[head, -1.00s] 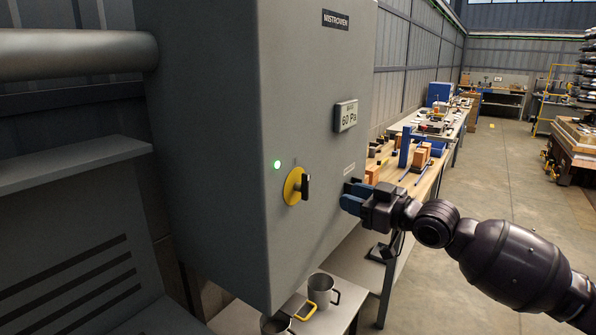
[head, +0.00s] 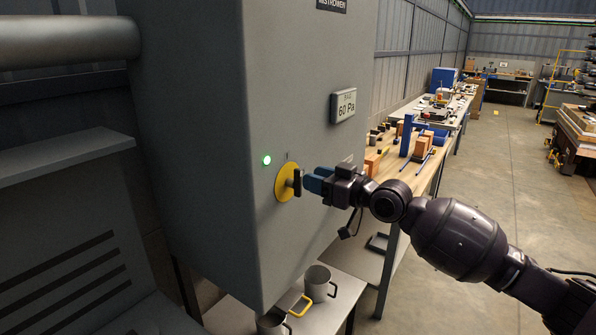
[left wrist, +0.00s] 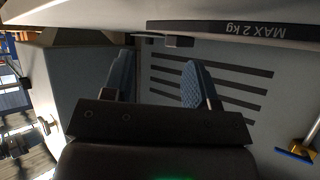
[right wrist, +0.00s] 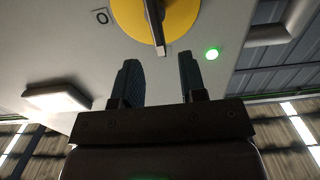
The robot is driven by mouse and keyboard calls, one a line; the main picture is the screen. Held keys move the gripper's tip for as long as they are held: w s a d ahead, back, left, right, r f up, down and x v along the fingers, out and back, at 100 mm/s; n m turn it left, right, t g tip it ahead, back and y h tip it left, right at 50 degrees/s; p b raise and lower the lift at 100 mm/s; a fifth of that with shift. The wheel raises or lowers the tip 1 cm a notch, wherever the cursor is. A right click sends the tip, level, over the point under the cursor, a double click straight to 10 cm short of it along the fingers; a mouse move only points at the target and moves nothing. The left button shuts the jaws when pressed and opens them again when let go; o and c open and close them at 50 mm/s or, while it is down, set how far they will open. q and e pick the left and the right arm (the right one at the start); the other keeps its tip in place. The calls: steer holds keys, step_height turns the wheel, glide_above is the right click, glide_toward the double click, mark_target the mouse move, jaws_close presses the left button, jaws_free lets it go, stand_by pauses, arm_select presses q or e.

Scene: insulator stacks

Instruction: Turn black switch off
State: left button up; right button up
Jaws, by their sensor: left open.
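The black switch handle (head: 298,183) stands upright on a round yellow plate (head: 284,184) on the front of a grey cabinet (head: 215,120). A green light (head: 266,160) glows just above and left of it. My right gripper (head: 312,184) is right beside the switch, pointing at it. In the right wrist view the handle (right wrist: 155,25) is ahead of the two separated, empty fingers (right wrist: 158,80), not between them. My left gripper (left wrist: 158,80) is open and empty, facing a slotted grey panel (left wrist: 210,85); it is outside the head view.
A display reading 60 Pa (head: 343,106) is on the cabinet to the upper right of the switch. Mugs (head: 318,284) stand on a low table (head: 345,290) under the cabinet. A workbench (head: 395,155) with parts runs behind my right arm.

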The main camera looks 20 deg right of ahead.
mark_target(298, 197)
steer(key=shift+x, duration=2.65)
jaws_close()
